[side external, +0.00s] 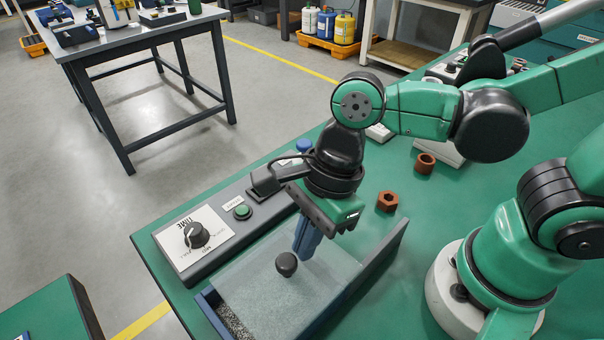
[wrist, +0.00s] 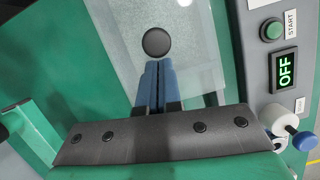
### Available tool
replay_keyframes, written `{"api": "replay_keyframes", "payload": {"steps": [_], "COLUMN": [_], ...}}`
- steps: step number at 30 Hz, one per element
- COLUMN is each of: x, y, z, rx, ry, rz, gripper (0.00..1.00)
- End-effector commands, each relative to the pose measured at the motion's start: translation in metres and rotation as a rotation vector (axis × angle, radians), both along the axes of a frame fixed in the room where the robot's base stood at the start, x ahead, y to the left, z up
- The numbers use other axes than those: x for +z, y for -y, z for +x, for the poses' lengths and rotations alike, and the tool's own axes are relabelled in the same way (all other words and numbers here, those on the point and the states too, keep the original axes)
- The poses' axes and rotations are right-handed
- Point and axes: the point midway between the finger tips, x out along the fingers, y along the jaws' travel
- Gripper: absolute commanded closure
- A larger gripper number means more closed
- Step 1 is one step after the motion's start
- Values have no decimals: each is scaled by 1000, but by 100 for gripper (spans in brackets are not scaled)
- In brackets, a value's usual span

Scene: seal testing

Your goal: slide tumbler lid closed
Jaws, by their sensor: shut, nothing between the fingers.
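The tumbler lid (side external: 325,275) is a clear, frosted-looking pane with a round black knob (side external: 286,263). It lies over much of the tumbler box, whose blue edge (side external: 207,312) shows at the near left beside a strip of grey grit (side external: 232,322). The pane (wrist: 200,45) and knob (wrist: 156,42) also show in the wrist view. My gripper (side external: 301,254) points down over the pane, its blue fingers shut together and empty. In the wrist view the fingertips (wrist: 158,64) appear just beside the knob; I cannot tell whether they touch it.
A grey control panel with a dial (side external: 196,235) and green button (side external: 242,211) runs along the tumbler. The wrist view shows a display reading OFF (wrist: 284,70). Brown hex nuts (side external: 387,201) (side external: 425,163) lie on the green bench behind. A dark upright wall (side external: 385,258) borders the tumbler's right.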

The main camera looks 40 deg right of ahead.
Motion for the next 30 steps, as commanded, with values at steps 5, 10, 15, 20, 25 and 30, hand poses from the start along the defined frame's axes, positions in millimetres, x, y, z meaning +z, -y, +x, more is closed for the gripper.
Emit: {"api": "replay_keyframes", "payload": {"steps": [5, 10, 15, 20, 25, 30], "x": [0, 0, 0, 0, 2, 6], "y": [-26, -31, -32, -30, -14, 14], "z": [-1, -2, -2, -2, -3, -7], "rx": [3, -1, 2, 2, -4, -11], "ry": [0, 0, 0, 1, 0, 1], "rz": [1, 6, 10, 9, 3, -7], "gripper": [100, 100, 100, 100, 100, 100]}}
